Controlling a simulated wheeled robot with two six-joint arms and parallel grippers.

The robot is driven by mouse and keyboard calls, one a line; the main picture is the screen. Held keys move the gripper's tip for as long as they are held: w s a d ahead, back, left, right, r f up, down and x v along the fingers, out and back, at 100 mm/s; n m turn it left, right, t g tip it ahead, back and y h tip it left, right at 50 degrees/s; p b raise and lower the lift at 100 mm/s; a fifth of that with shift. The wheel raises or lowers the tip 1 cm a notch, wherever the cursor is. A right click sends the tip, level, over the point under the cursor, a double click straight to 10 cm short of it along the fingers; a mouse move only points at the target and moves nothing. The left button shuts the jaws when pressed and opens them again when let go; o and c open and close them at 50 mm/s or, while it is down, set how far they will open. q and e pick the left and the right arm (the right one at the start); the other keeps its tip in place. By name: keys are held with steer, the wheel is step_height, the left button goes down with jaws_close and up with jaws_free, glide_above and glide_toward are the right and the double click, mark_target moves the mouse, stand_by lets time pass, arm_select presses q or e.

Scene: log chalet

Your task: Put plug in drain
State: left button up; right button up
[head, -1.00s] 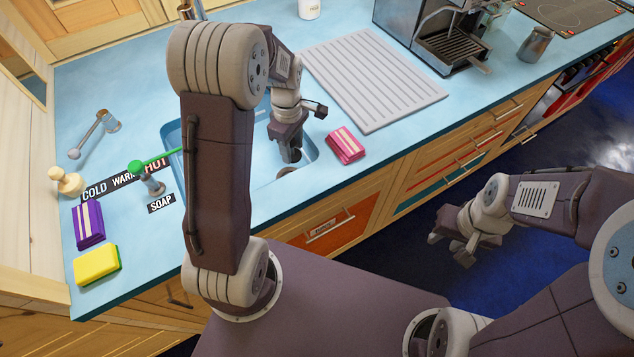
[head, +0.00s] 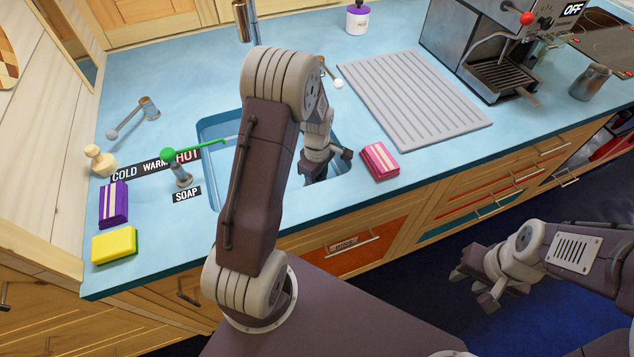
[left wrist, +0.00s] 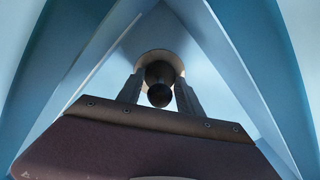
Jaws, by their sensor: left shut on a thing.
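The blue sink (head: 207,128) is set into the counter, partly hidden behind my left arm. My left gripper (head: 313,172) points down into the sink near its right end. In the left wrist view my left gripper (left wrist: 159,98) is shut on the dark plug (left wrist: 159,95), whose round knob shows between the fingers. The pale ring of the drain (left wrist: 141,63) shows around and behind the plug, in line with it. I cannot tell whether the plug is seated in it. My right gripper (head: 476,287) looks open and empty, out over the floor.
A pink sponge (head: 380,161) lies right of the sink, with a ribbed drainboard (head: 415,100) beyond. Purple (head: 113,204) and yellow (head: 115,245) sponges lie at the front left.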

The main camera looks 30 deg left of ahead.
arm_select(q)
steer(key=shift+w+a+f, duration=0.1)
steer(key=shift+f, duration=0.25)
steer(key=shift+f, duration=0.1)
steer(key=o, duration=1.4)
steer(key=shift+r, duration=0.35)
step_height(320, 180, up, 12)
steer(key=shift+f+p, duration=0.15)
steer(key=shift+p, duration=0.85)
